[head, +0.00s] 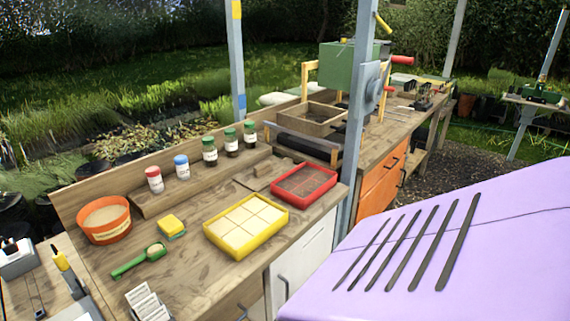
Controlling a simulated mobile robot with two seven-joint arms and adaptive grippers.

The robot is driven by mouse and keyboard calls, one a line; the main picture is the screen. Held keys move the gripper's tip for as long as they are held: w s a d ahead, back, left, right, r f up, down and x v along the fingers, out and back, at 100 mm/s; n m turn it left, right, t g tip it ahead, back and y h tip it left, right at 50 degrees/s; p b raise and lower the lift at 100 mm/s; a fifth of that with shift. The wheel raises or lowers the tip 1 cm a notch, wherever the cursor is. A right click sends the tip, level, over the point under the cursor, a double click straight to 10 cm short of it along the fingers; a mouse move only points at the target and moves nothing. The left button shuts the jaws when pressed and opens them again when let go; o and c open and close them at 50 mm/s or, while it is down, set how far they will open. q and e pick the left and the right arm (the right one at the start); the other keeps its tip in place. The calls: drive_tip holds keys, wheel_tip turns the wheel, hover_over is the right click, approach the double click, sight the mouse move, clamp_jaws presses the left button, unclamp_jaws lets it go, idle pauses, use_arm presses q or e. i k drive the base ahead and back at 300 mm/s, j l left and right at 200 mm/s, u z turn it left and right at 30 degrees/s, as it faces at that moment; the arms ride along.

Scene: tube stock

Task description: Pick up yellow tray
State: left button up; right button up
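The yellow tray (209,234) lies flat on the wooden bench, near its front edge, in the middle of the head view. It holds several pale square blocks (247,222) set in rows. Neither of my grippers shows in the head view, and nothing is touching the tray.
A red tray (331,185) with a dark inside lies just right of the yellow one. To its left are a yellow-green sponge (172,225), a green scoop (138,262) and an orange bowl (91,232). Several small jars (210,152) stand behind. A blue-grey post (355,120) rises right of the red tray.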

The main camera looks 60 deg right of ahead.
sight(238, 230)
drive_tip(key=z, duration=1.5)
